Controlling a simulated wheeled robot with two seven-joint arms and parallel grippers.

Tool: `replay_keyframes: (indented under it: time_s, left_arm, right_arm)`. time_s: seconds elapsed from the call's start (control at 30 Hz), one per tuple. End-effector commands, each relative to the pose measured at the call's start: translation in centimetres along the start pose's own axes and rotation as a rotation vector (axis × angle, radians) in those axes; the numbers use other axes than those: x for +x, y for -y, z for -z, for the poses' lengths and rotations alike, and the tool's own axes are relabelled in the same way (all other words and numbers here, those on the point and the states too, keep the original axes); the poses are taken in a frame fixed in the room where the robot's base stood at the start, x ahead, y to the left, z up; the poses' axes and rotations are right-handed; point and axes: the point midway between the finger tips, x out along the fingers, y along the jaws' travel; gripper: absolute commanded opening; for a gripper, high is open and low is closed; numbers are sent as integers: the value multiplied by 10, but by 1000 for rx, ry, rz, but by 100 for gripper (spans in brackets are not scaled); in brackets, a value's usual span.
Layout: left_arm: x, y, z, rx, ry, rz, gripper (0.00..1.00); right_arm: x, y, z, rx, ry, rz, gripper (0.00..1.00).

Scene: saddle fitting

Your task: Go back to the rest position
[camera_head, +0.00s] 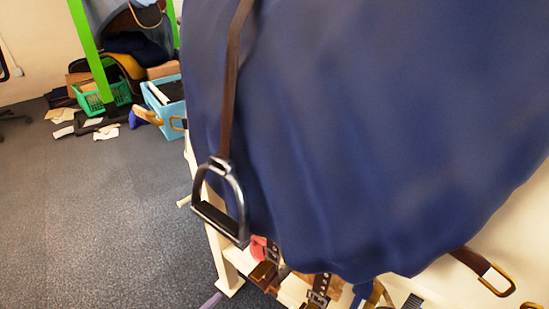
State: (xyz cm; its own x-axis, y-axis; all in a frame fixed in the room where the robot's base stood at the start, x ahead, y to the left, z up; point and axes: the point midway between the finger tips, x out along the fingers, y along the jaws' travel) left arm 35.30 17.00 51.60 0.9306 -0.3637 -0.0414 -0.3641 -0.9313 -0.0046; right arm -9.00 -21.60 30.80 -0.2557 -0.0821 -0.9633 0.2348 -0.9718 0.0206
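A large dark blue cloth (370,120) fills the middle and right of the head view and drapes downward. A brown leather strap (231,80) hangs over its left part. A metal stirrup (221,200) hangs from the strap, beside the cloth's lower left edge. Neither of my grippers shows in this view, so whether they are open or shut is hidden.
A white frame (226,268) stands below the cloth. Straps with buckles (318,292) hang at the bottom, and another brass buckle (497,280) is at lower right. A blue crate (165,105), green basket (101,97) and scattered papers lie at upper left. Grey floor (100,220) at left is clear.

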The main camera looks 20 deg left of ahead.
Motion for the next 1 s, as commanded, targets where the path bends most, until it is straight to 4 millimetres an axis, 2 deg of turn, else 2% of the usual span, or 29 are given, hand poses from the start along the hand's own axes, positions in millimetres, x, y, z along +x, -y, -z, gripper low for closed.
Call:
replay_keyframes:
  time_s: [0.03,0.07,0.13,0.17,0.2,0.27,0.3,0.4,0.5,0.63,1.0]
  left_arm:
    - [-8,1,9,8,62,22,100]
    - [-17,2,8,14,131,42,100]
    - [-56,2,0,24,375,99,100]
    - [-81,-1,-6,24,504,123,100]
    - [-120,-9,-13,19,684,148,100]
    - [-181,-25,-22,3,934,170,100]
    - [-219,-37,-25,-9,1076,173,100]
    - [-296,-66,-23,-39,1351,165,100]
    - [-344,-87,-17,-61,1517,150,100]
    - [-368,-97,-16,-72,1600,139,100]
    - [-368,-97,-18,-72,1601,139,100]
  right_arm:
    - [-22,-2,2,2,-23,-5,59]
    - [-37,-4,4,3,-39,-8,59]
    - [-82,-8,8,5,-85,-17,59]
    - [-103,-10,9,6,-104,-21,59]
    - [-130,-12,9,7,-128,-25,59]
    - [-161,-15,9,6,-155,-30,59]
    - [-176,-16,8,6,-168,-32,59]
    - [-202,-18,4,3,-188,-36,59]
    - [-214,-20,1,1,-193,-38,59]
    - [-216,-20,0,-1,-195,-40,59]
    - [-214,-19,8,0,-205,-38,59]
